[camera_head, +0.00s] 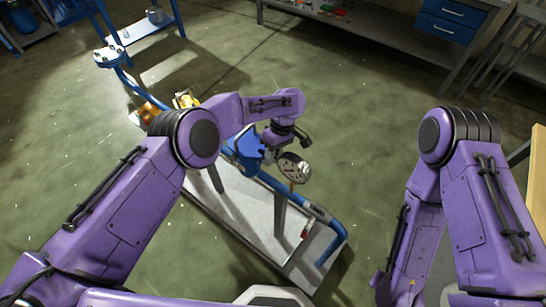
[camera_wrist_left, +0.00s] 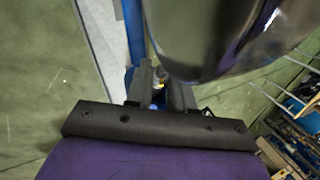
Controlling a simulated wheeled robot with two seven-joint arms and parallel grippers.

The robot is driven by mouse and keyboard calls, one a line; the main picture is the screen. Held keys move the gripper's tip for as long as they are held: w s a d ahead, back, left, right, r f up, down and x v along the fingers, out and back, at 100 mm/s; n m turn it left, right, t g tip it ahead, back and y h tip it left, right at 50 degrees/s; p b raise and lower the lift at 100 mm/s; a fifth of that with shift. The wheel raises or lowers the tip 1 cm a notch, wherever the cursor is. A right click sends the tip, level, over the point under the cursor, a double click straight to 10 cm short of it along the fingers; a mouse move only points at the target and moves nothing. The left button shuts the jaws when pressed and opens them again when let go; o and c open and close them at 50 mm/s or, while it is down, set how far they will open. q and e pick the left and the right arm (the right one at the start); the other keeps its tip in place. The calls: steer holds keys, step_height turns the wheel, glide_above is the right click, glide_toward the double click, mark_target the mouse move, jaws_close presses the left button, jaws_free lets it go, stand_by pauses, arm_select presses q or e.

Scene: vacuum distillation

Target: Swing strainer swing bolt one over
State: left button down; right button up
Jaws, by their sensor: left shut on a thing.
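The blue strainer (camera_head: 245,146) sits in the blue pipe run on the grey skid, in the middle of the head view. My left gripper (camera_head: 272,152) reaches down beside it from the right, and its fingers are mostly hidden by my wrist. In the left wrist view the two dark fingers of my left gripper (camera_wrist_left: 160,94) are close together, shut on a small part at the strainer, the swing bolt. The bolt itself is mostly hidden, and its angle cannot be told. My right arm hangs at the right of the head view, with its gripper out of view.
A round pressure gauge (camera_head: 293,167) stands close to my left wrist. The blue pipe (camera_head: 290,197) runs down right along the skid (camera_head: 235,205). Yellow parts (camera_head: 185,100) sit at the skid's far end. A workbench (camera_head: 375,30) stands at the back; the floor between is clear.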

arm_select(q)
steer(key=shift+w+a+r+g+h+b, duration=0.1)
steer(key=shift+w+a+g+h+b, duration=0.25)
steer(key=shift+h+b, duration=0.4)
steer(key=shift+s+r+g, duration=0.1)
steer(key=shift+r+g, duration=0.15)
steer(key=shift+r, duration=0.05)
steer(key=c, duration=1.2)
jaws_free()
steer(key=shift+b+v, duration=1)
steer(key=shift+v, duration=2.75)
steer(key=shift+c, duration=0.2)
